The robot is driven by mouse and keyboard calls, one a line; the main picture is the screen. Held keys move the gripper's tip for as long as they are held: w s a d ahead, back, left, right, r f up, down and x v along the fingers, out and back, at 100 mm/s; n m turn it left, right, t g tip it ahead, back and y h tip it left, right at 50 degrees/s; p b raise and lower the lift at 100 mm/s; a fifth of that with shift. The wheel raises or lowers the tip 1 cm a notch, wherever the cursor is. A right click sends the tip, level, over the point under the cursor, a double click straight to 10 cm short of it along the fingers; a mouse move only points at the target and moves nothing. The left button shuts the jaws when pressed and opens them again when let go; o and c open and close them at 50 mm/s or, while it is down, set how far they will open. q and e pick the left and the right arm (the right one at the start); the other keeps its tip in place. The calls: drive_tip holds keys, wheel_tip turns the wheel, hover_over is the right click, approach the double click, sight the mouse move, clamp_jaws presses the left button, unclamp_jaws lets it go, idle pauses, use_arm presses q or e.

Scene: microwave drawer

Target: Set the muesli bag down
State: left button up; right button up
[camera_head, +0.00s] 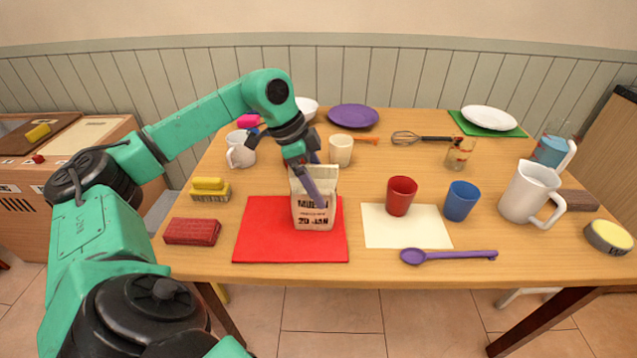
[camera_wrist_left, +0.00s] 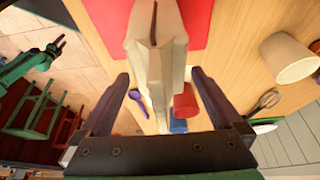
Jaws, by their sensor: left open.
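The muesli bag (camera_head: 314,214) is a cream paper bag with dark print. It stands upright on the red mat (camera_head: 265,232), near the mat's right side. My left gripper (camera_head: 312,180) is at the top of the bag, with its fingers open around it. In the left wrist view the bag (camera_wrist_left: 158,50) rises between the spread fingers of the left gripper (camera_wrist_left: 160,88), with gaps on both sides. My right gripper is in neither view.
A red cup (camera_head: 401,196) and a blue cup (camera_head: 461,201) stand to the right of the mat, by a cream sheet (camera_head: 385,232). A purple spoon (camera_head: 448,256) lies in front. A cream cup (camera_head: 341,150) stands behind the bag. A red brick-like block (camera_head: 192,231) lies left.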

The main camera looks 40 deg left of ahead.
use_arm(q)
drive_tip(key=p+v, duration=0.2)
drive_tip(key=v, duration=0.9)
drive_tip(key=shift+s+a+r, duration=0.1)
drive_tip(key=shift+s+r, duration=0.05)
drive_tip(key=shift+r, duration=0.15)
